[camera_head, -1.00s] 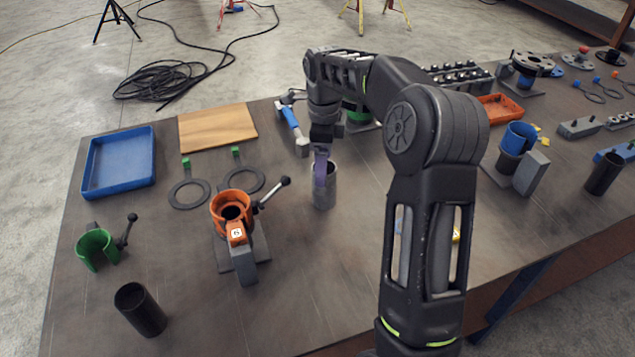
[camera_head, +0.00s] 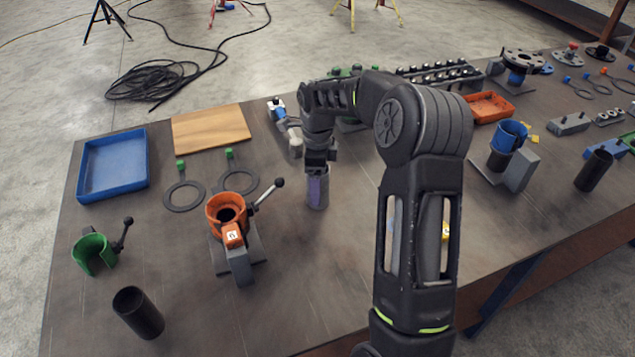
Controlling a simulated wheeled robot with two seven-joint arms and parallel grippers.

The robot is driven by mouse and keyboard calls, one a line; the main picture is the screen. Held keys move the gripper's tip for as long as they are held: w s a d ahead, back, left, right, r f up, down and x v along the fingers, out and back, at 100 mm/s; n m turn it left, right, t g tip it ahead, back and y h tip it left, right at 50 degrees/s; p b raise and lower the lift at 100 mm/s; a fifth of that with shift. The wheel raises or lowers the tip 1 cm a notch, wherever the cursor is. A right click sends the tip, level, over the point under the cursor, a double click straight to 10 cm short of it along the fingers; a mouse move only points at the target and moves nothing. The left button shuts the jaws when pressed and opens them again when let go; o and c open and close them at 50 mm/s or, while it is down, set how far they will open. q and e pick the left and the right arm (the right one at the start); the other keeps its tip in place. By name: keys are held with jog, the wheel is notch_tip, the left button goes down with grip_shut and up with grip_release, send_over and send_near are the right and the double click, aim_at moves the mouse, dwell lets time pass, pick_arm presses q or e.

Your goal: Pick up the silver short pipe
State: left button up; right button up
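The silver short pipe (camera_head: 318,200) stands upright on the table, right of the orange clamp. My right gripper (camera_head: 317,189) points straight down at it. I cannot tell whether the fingers press on the pipe. The pipe's top is hidden under the gripper body. My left gripper is not in view.
An orange clamp (camera_head: 227,211) with a lever stands left of the pipe. A black pipe (camera_head: 138,312), a green holder (camera_head: 94,254), a blue tray (camera_head: 112,166) and a wooden board (camera_head: 211,128) lie further left.

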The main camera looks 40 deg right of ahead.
jog(key=shift+f, duration=0.9)
grip_shut()
dwell(0.6)
